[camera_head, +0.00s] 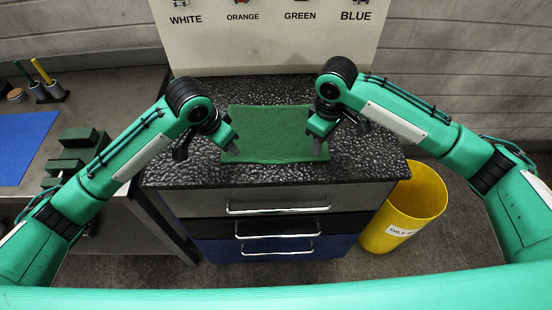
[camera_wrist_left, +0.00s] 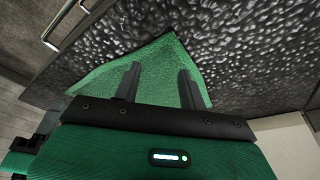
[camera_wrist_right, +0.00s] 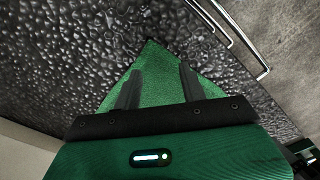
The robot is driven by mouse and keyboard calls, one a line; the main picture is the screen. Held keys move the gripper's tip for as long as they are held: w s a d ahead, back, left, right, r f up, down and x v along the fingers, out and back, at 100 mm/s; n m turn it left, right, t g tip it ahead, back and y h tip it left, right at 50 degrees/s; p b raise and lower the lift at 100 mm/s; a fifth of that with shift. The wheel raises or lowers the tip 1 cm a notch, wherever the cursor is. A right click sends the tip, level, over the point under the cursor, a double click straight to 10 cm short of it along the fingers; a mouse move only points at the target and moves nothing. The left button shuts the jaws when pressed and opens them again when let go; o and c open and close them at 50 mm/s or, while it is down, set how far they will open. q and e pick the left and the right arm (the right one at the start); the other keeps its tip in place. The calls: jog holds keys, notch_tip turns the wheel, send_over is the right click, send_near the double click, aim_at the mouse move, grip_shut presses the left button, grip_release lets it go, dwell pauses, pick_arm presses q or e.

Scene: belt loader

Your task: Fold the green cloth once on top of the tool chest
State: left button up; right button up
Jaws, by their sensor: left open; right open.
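The green cloth (camera_head: 270,135) lies flat and spread out on the dark, bumpy top of the tool chest (camera_head: 200,172). My left gripper (camera_head: 230,146) is open over the cloth's left side. In the left wrist view the cloth (camera_wrist_left: 155,72) shows between and around the open fingers (camera_wrist_left: 158,85). My right gripper (camera_head: 318,143) is open at the cloth's right side. In the right wrist view a cloth corner (camera_wrist_right: 150,58) points out beyond the open fingers (camera_wrist_right: 160,85). Neither gripper holds anything. I cannot tell whether the fingertips touch the cloth.
The chest has several drawers with metal handles (camera_head: 277,208) at its front. A yellow bin (camera_head: 415,200) stands to its right. A bench with a blue mat (camera_head: 22,145) and green blocks (camera_head: 78,138) is at left. A board with colour names (camera_head: 265,40) stands behind.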

aim_at(232, 158)
pick_arm(q)
jog(key=x, duration=0.3)
jog(key=shift+a, duration=0.3)
pick_arm(e)
jog(key=f, duration=0.2)
jog(key=shift+w+f, duration=0.3)
jog(key=shift+f, duration=0.1)
pick_arm(q)
jog(key=shift+s+f, duration=0.1)
jog(key=shift+f, duration=0.2)
pick_arm(e)
jog(key=shift+f, duration=0.3)
pick_arm(q)
jog(key=shift+s+f, duration=0.1)
jog(key=shift+s, duration=0.1)
pick_arm(e)
jog(key=shift+s+f, duration=0.1)
jog(key=shift+s, duration=0.15)
pick_arm(q)
jog(key=shift+w+f, duration=0.1)
jog(key=shift+w, duration=0.05)
pick_arm(e)
jog(key=shift+w+f, duration=0.15)
pick_arm(q)
jog(key=shift+f, duration=0.15)
pick_arm(e)
jog(key=shift+f, duration=0.1)
